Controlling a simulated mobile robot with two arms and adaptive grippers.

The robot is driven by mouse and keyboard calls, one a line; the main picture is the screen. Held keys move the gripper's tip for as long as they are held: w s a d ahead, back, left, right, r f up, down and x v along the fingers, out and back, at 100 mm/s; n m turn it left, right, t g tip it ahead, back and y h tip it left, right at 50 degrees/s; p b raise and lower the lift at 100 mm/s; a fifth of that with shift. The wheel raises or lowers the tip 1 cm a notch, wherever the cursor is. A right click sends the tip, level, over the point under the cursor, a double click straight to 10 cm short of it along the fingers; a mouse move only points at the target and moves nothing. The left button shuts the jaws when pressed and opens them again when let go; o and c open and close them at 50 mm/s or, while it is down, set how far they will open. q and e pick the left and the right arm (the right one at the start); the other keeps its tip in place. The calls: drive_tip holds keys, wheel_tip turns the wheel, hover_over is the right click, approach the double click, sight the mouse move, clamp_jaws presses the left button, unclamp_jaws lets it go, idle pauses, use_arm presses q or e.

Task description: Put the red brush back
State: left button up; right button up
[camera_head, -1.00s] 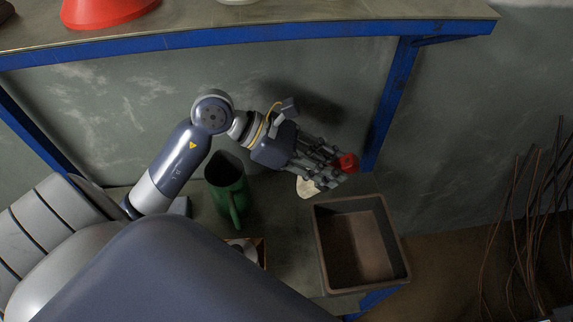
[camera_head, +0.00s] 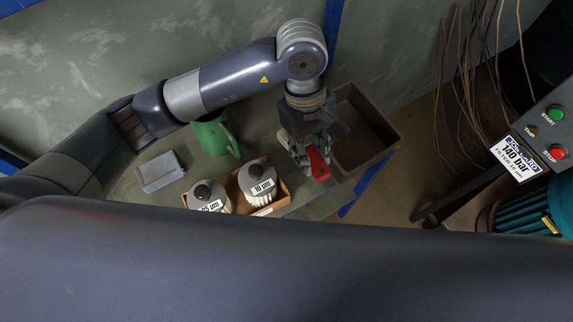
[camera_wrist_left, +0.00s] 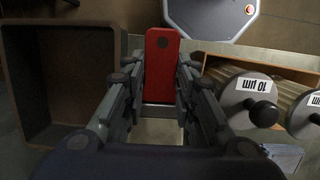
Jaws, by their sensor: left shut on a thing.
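The red brush (camera_head: 319,164) is between the fingers of my left gripper (camera_head: 308,160), which is shut on it. In the left wrist view the red brush (camera_wrist_left: 161,62) sticks out ahead between the two fingers (camera_wrist_left: 160,90). In the head view the gripper is over the bench, between a brown open bin and a cardboard tray. The underside of the brush is hidden. My right gripper is not in view.
The brown bin (camera_head: 396,136) looks empty and is right of the gripper. A green jug (camera_head: 212,136) and a grey box (camera_head: 160,172) stand to the left. A control panel (camera_head: 545,128) is far right.

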use_arm(q)
hover_over(309, 182)
drive_tip(key=f, duration=0.3)
drive_tip(key=f+p, duration=0.1)
drive_tip(key=f, duration=0.1)
drive_tip(key=shift+w+a+f, duration=0.25)
drive_tip(key=shift+w+f, duration=0.1)
drive_tip(key=shift+f, duration=0.65)
drive_tip(key=shift+x, duration=1.05)
drive_tip(key=shift+w+a+f, duration=0.15)
drive_tip(key=shift+w+f, duration=0.05)
drive_tip(key=shift+f, duration=0.3)
drive_tip(key=o, duration=0.6)
drive_tip(key=shift+f, duration=0.15)
drive_tip(key=o, duration=0.5)
drive_tip(key=shift+c, duration=0.2)
